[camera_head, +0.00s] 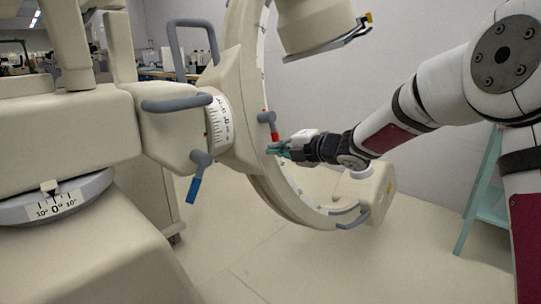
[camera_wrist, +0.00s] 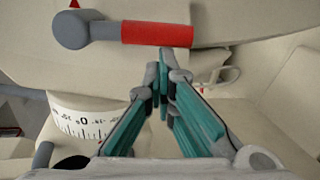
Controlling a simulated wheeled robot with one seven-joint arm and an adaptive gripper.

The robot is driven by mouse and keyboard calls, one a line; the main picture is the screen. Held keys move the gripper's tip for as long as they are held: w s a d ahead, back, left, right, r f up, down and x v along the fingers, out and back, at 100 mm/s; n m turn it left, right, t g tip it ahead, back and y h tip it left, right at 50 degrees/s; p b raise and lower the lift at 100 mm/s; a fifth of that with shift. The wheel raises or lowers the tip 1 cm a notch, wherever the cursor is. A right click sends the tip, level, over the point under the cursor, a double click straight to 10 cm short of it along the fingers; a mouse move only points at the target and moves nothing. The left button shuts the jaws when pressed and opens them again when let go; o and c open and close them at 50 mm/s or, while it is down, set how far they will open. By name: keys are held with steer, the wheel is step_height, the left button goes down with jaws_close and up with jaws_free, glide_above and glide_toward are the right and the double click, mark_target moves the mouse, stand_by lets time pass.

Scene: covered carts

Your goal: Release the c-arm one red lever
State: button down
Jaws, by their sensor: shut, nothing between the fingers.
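The red lever (camera_head: 274,134) hangs from a grey pivot knob on the beige c-arm (camera_head: 257,95). In the wrist view the lever's red grip (camera_wrist: 157,33) lies level across the top, with its grey knob (camera_wrist: 71,29) at the left. My gripper (camera_head: 273,149) is just below the lever's lower end in the head view. Its teal fingers (camera_wrist: 163,75) are closed together and hold nothing. In the wrist view their tips are close to the red grip's lower edge near its right end. I cannot tell whether they touch it.
A blue lever (camera_head: 193,189) hangs from a grey knob at the lower left. Grey handles (camera_head: 177,103) stick out from the c-arm's body. The c-arm's lower housing (camera_head: 378,190) is below my arm. A teal stand (camera_head: 484,195) is at the right. Floor in front is clear.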

steer(key=shift+w+d+f+n+b, duration=0.15)
steer(key=shift+w+d+n, duration=0.2)
steer(key=shift+w+d, duration=0.35)
steer(key=shift+w+d+f+n+b, duration=0.15)
steer(key=shift+w+d+n, duration=0.2)
steer(key=shift+w+d, duration=0.25)
steer(key=shift+w+r, duration=0.1)
steer(key=shift+a, duration=0.15)
